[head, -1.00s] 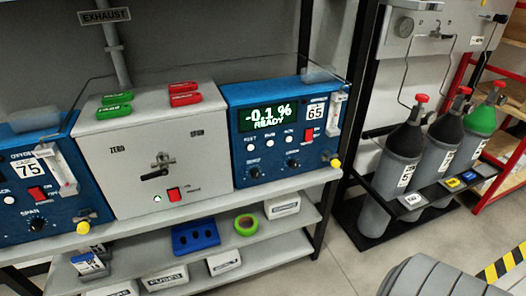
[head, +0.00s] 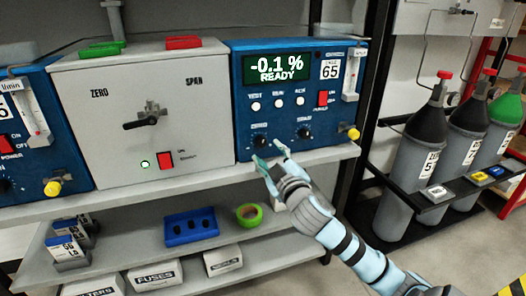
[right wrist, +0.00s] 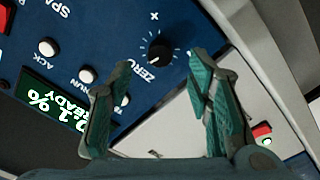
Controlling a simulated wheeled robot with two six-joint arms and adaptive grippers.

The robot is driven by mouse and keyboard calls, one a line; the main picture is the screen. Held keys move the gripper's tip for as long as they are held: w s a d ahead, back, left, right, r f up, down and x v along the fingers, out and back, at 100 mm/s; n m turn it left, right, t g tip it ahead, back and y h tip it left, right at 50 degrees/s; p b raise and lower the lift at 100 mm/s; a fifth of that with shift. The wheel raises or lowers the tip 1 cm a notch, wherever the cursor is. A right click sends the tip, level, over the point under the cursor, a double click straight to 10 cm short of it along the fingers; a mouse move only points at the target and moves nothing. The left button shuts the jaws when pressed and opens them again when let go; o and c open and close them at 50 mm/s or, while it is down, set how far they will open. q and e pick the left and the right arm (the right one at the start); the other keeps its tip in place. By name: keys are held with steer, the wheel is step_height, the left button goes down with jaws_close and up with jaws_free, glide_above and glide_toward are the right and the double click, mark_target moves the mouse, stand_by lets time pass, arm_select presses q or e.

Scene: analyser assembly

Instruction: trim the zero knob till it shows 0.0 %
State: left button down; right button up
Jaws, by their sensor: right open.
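The blue analyser (head: 241,110) has a lit display (head: 276,67) that reads -0.1 % and READY. The zero knob (head: 260,141) is the small black left one of its two lower knobs. In the right wrist view the zero knob (right wrist: 160,47), labelled ZERO, lies just beyond the fingertips, between them in the picture. My right gripper (head: 269,153) is open and empty, just below and in front of the zero knob. It also shows in the right wrist view (right wrist: 160,72), apart from the knob. My left gripper is not in view.
The span knob (head: 304,133) sits right of the zero knob, with a yellow fitting (head: 353,134) farther right. A grey valve box (head: 100,90) adjoins the analyser at left. The shelf edge (head: 220,177) runs below. Gas cylinders (head: 415,165) stand at right.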

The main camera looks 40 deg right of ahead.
mark_target(263, 144)
steer(key=b+x, duration=0.1)
steer(key=x, duration=0.5)
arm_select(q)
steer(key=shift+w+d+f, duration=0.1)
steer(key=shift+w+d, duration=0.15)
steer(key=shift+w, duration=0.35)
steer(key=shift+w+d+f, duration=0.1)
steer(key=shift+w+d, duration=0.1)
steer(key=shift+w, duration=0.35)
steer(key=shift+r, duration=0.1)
arm_select(e)
steer(key=shift+s, duration=0.1)
jaws_close()
steer(key=shift+r+m+p, duration=0.1)
steer(key=shift+m+p, duration=0.9)
steer(key=shift+m, duration=0.3)
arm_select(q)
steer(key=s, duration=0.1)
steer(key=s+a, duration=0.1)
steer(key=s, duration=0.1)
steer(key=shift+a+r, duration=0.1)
arm_select(e)
jaws_free()
